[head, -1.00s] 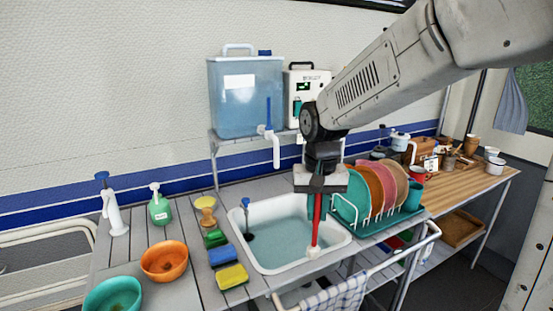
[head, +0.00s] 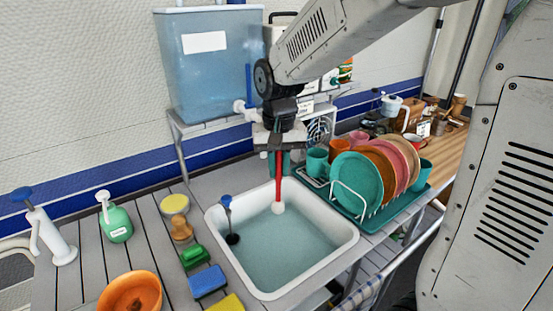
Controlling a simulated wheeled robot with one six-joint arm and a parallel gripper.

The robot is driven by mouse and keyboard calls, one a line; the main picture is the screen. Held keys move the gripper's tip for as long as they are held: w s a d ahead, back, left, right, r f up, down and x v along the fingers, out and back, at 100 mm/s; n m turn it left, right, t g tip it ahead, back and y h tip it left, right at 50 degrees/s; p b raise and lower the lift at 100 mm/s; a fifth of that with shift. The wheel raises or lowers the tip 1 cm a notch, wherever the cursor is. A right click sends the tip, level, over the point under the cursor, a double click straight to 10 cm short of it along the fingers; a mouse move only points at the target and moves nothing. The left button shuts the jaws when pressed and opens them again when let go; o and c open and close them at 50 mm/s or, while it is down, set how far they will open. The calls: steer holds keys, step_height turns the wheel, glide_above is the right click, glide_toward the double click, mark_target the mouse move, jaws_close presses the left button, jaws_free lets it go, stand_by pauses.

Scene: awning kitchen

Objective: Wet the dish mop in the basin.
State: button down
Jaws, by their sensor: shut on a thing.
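The dish mop (head: 279,182) has a red handle and a white head. My gripper (head: 279,148) is shut on the upper part of its handle and holds it upright, head down. The white head hangs at the back part of the basin (head: 334,254), a white tub of bluish water. I cannot tell whether the head touches the water. A blue-topped plug or stick (head: 228,212) with a dark end stands in the basin's left side.
A dish rack (head: 375,222) with several plates stands right of the basin.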

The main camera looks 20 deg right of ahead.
mark_target(280, 153)
steer(key=shift+s+f, duration=0.1)
steer(key=shift+f, duration=5.55)
steer(key=shift+r, duration=5.55)
steer(key=shift+r, duration=2)
